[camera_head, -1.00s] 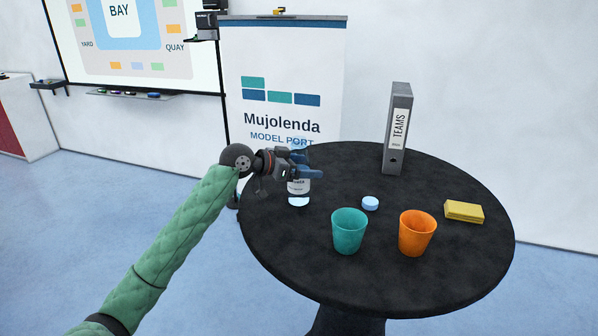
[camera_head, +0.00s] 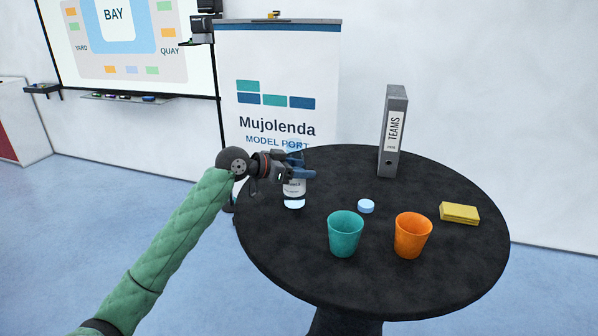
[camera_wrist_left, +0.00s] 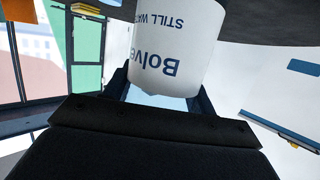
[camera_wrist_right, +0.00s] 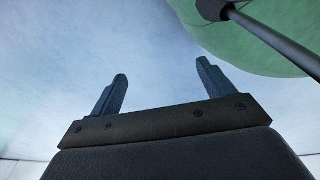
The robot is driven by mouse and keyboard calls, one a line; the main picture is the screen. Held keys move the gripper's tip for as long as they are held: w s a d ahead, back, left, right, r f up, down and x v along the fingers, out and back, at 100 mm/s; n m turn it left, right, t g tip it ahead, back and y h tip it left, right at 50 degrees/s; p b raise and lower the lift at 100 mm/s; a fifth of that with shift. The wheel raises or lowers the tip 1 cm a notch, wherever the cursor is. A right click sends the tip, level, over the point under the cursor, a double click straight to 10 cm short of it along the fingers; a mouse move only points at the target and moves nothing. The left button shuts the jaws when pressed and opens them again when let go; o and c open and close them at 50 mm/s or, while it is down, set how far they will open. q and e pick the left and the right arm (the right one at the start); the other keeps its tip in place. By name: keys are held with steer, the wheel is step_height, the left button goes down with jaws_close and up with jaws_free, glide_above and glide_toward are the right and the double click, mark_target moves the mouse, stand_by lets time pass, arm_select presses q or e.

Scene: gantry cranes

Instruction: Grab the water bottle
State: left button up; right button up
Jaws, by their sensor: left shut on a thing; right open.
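The water bottle (camera_head: 294,189) is clear with a white label and stands upright near the left edge of the round black table. My left gripper (camera_head: 300,169) is shut on its upper part, coming in from the left; the fingers hide part of the bottle. In the left wrist view the bottle's label (camera_wrist_left: 178,50) appears upside down between the fingers, with "STILL WA" and "Bolve" readable. I cannot tell whether the bottle's base touches the table. My right gripper (camera_wrist_right: 160,85) is open and empty in its wrist view, away from the table objects.
On the black table (camera_head: 400,285) stand a teal cup (camera_head: 345,235), an orange cup (camera_head: 412,236), a light blue round cap (camera_head: 366,206), a yellow sponge-like block (camera_head: 459,213) and a grey binder (camera_head: 392,130). A banner stand (camera_head: 277,60) rises behind the bottle.

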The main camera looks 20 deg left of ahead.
mark_target(300, 155)
arm_select(q)
steer(key=shift+r, duration=0.25)
arm_select(e)
steer(key=shift+w, duration=0.15)
arm_select(q)
steer(key=shift+r+b, duration=0.15)
steer(key=shift+b, duration=0.15)
step_height(300, 155, up, 3)
steer(key=shift+r+b, duration=0.1)
steer(key=shift+b, duration=0.9)
steer(key=s+d+r+b, duration=0.4)
steer(key=s+d+r, duration=0.2)
steer(key=s+d, duration=0.2)
steer(key=shift+s+r, duration=0.15)
steer(key=shift+r, duration=0.25)
arm_select(e)
steer(key=w+a+r, duration=0.5)
steer(key=w+r, duration=0.4)
steer(key=r, duration=0.1)
steer(key=shift+w+r, duration=0.15)
steer(key=shift+r, duration=0.15)
arm_select(q)
steer(key=shift+d, duration=0.1)
arm_select(e)
steer(key=shift+a+r, duration=0.1)
